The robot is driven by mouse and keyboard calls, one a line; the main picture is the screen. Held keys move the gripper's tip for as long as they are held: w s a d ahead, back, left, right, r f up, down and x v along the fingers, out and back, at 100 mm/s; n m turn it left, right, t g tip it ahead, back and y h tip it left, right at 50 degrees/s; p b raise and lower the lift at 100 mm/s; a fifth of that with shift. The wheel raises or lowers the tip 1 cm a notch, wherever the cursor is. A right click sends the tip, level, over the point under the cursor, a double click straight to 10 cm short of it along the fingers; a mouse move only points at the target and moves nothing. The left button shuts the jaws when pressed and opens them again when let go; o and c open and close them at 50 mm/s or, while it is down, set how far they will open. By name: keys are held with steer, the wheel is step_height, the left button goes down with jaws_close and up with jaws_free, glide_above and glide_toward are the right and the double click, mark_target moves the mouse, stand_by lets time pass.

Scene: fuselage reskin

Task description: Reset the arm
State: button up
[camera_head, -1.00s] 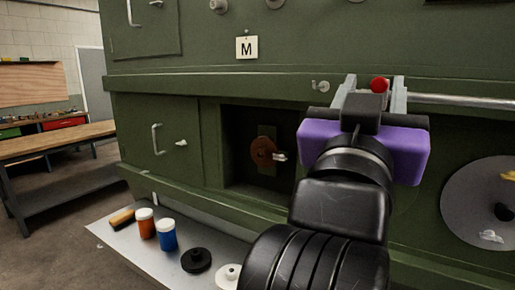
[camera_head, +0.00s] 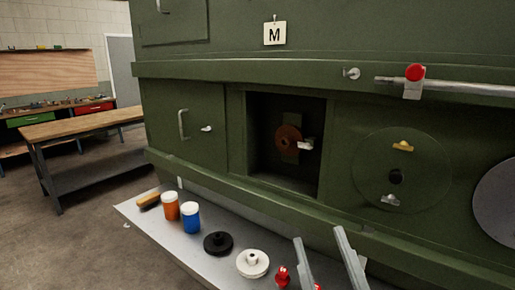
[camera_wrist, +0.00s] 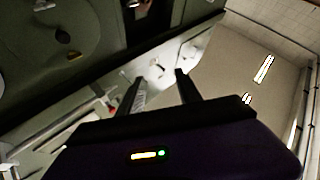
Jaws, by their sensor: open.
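My gripper (camera_head: 325,258) shows at the bottom of the head view as two grey fingers, spread apart with nothing between them. It is low in front of the green machine, by the right end of the grey shelf. In the wrist view my gripper (camera_wrist: 156,82) shows as two dark fingers, apart and empty, above its dark purple body. The rest of my arm is out of the head view.
The green machine (camera_head: 240,68) fills the right side, with an open recess holding a brown disc (camera_head: 288,138). The shelf (camera_head: 140,215) bears an orange jar (camera_head: 171,207), a blue jar (camera_head: 190,219), a black disc (camera_head: 217,244) and a white disc (camera_head: 252,264). A wooden bench (camera_head: 85,125) stands left.

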steer(key=s+d+f+m+g+h, duration=0.2)
steer(key=s+d+f+m+g, duration=0.1)
steer(key=s+f, duration=1)
steer(key=s+d+f+m+g+h, duration=0.2)
steer(key=s+d+f+g, duration=0.3)
steer(key=s+f, duration=0.8)
steer(key=s+d+m, duration=0.1)
steer(key=s+d, duration=0.1)
steer(key=d, duration=0.1)
steer(key=shift+s+f+h, duration=0.2)
steer(key=shift+s+h, duration=0.1)
steer(key=shift+s, duration=0.1)
